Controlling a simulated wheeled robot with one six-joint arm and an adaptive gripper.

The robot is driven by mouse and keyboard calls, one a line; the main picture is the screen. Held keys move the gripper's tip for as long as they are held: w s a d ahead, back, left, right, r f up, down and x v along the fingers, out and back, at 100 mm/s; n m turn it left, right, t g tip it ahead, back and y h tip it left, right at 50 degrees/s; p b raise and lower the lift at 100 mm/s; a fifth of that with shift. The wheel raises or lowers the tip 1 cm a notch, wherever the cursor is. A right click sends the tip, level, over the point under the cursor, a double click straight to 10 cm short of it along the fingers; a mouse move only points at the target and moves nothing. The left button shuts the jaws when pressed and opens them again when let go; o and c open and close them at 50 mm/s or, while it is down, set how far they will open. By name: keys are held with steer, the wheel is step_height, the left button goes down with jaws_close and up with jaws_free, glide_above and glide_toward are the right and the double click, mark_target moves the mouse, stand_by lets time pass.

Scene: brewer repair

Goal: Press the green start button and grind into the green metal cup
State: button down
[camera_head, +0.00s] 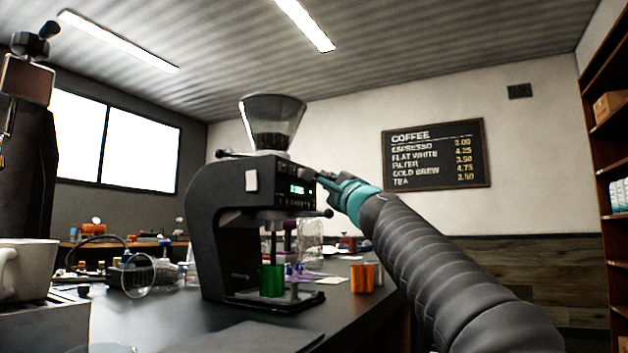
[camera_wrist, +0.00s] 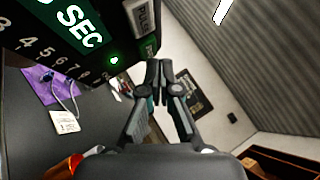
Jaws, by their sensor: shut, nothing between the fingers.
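The black coffee grinder (camera_head: 232,210) stands on the dark counter with a clear hopper on top and a lit green display (camera_head: 298,189) on its front. The green metal cup (camera_head: 272,281) stands upright under the grinder's outlet, on its base. My gripper (camera_head: 322,177) is shut and empty, its tips close to the upper right part of the grinder's front. I cannot tell whether the fingertips touch the panel.
An orange metal cup (camera_head: 362,278) stands on the counter right of the grinder, beneath my arm. A glass jar (camera_head: 311,238) and small bottles stand behind. A white cup (camera_head: 26,268) is at the left edge. A purple cloth (camera_wrist: 50,86) with a white card lies below the panel.

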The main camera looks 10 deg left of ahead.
steer(key=shift+d, duration=0.2)
steer(key=d, duration=0.1)
steer(key=s+d, duration=0.1)
steer(key=d, duration=0.1)
steer(key=d+b, duration=0.1)
steer(key=shift+s+d, duration=0.3)
steer(key=shift+s, duration=0.1)
stand_by(0.8)
steer(key=s+d+f+n+g+h+p, duration=0.3)
steer(key=s+f, duration=0.9)
steer(key=f, duration=0.4)
steer(key=s+d+f+n+g+h+p, duration=0.3)
steer(key=s+d+f+n+g, duration=0.3)
steer(key=s+f, duration=0.6)
steer(key=s+d+f+n+g+h+p, duration=0.3)
steer(key=s+f, duration=1)
steer(key=f, duration=0.9)
steer(key=d+n+g+h, duration=0.2)
steer(key=d+n, duration=0.1)
steer(key=d, duration=0.2)
steer(key=shift+d+n, duration=0.3)
steer(key=shift+d, duration=0.05)
